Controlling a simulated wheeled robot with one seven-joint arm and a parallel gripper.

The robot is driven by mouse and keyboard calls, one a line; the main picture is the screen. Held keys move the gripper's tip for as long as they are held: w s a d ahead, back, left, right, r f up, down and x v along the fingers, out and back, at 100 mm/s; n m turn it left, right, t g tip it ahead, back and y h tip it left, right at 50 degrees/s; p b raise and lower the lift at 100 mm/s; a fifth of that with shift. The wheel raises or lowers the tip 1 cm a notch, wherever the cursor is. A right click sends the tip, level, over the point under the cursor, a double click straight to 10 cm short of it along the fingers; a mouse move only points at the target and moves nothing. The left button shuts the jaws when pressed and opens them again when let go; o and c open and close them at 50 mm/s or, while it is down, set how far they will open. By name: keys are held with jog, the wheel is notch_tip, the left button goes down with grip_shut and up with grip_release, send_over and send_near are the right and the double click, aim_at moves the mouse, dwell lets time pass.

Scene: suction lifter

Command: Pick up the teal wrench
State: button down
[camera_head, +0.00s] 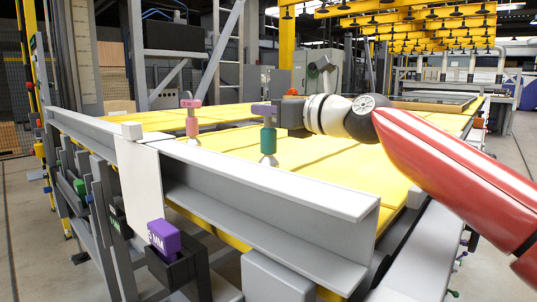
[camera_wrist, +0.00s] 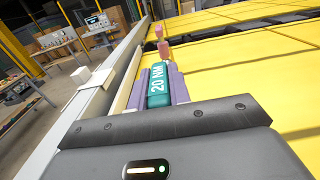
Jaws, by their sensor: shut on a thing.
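The teal wrench (camera_head: 268,141) is upright, with a grey flared lower end, behind the grey rail in the head view. My gripper (camera_head: 265,109) is at its top, with purple fingers. In the wrist view, the teal wrench (camera_wrist: 158,87) shows its "20 NM" label between the two purple fingers, and my gripper (camera_wrist: 160,86) is shut on it. The fingers hide part of its top in the head view. I cannot tell whether its lower end touches the surface below.
A pink tool (camera_head: 192,124) stands farther left behind the rail. A purple block (camera_head: 164,236) sits in a dark holder at the front. The grey rail (camera_head: 270,180) runs close in front of the teal wrench. Yellow panels (camera_head: 330,150) lie flat and mostly clear behind it.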

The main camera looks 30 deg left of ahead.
jog(key=shift+r, duration=0.15)
notch_tip(320, 180, up, 10)
jog(key=shift+f+p, duration=0.15)
jog(key=shift+p, duration=0.75)
jog(key=c, duration=1.8)
grip_release()
jog(key=shift+c, duration=0.2)
grip_shut()
